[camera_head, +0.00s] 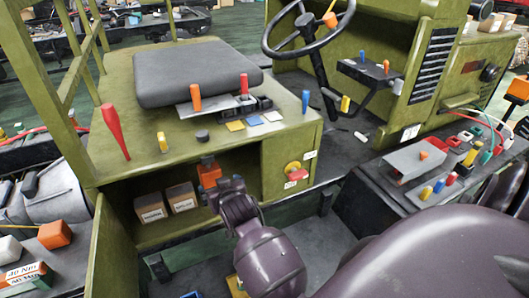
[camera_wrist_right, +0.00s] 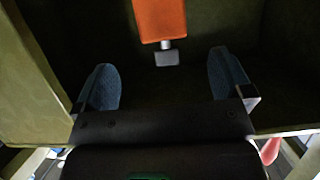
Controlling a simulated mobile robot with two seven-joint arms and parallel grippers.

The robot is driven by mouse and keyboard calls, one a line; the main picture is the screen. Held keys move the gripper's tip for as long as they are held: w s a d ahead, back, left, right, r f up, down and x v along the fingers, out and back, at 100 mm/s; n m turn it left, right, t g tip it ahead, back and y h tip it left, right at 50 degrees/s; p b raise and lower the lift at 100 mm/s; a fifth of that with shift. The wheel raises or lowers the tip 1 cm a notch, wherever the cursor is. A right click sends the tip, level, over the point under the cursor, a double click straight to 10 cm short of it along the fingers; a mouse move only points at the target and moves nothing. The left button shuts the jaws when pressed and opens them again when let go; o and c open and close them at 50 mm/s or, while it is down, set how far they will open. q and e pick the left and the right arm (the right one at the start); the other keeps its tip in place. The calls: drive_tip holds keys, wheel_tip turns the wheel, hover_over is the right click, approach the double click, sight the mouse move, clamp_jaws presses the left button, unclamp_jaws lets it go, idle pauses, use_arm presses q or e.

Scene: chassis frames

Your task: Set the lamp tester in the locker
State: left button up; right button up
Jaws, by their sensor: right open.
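The lamp tester looks to be the orange block (camera_head: 209,173) with a small grey end piece. It is in the open green locker (camera_head: 158,238), to the right of two small cartons. In the right wrist view the orange block (camera_wrist_right: 161,20) lies ahead of my right gripper (camera_wrist_right: 163,88), apart from both fingers. The gripper is open, with nothing between its blue-grey fingertips. I cannot tell exactly what the block rests on. My left gripper is not in view.
Two labelled cartons, one (camera_head: 150,207) beside the other (camera_head: 181,197), stand in the locker. The green top (camera_head: 225,148) above holds several coloured handles and a seat (camera_head: 197,72). The locker walls (camera_wrist_right: 40,85) are close around my right gripper. Another orange block (camera_head: 54,234) is at the left.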

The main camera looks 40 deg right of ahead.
drive_tip(key=s+f+n+y, duration=0.1)
drive_tip(key=s+f, duration=0.3)
drive_tip(key=s, duration=0.4)
drive_tip(key=s+f+n+g+y, duration=0.1)
drive_tip(key=s+f, duration=0.3)
drive_tip(key=s, duration=0.4)
drive_tip(key=s+f+n+y, duration=0.1)
drive_tip(key=s+f, duration=0.4)
drive_tip(key=s, duration=0.4)
drive_tip(key=shift+n, duration=0.4)
drive_tip(key=shift+d+f, duration=0.1)
